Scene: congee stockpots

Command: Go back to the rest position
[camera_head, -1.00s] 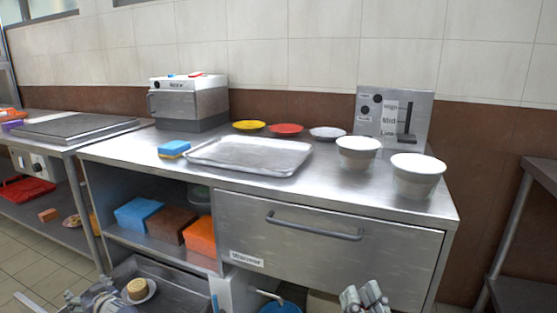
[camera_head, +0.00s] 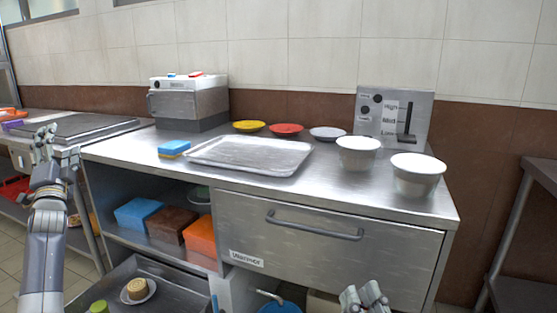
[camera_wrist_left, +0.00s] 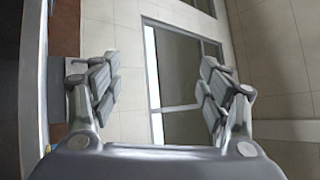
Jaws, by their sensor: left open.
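My left gripper (camera_head: 46,142) is raised at the far left in the head view, with its forearm upright below it. In the left wrist view its two fingers (camera_wrist_left: 160,90) are spread apart with nothing between them. Beyond them that view shows a tiled wall and a window or door frame. My right gripper (camera_head: 364,295) shows only at the bottom edge of the head view, in front of the drawer. Its fingertips are close together, and I cannot tell if they are apart or touching.
A steel counter (camera_head: 330,185) holds a tray (camera_head: 250,155), a blue sponge (camera_head: 174,147), several plates and two white bowls (camera_head: 417,175). A lower drawer (camera_head: 185,280) stands open at the left, with a small plate and a round tan item (camera_head: 137,289) in it.

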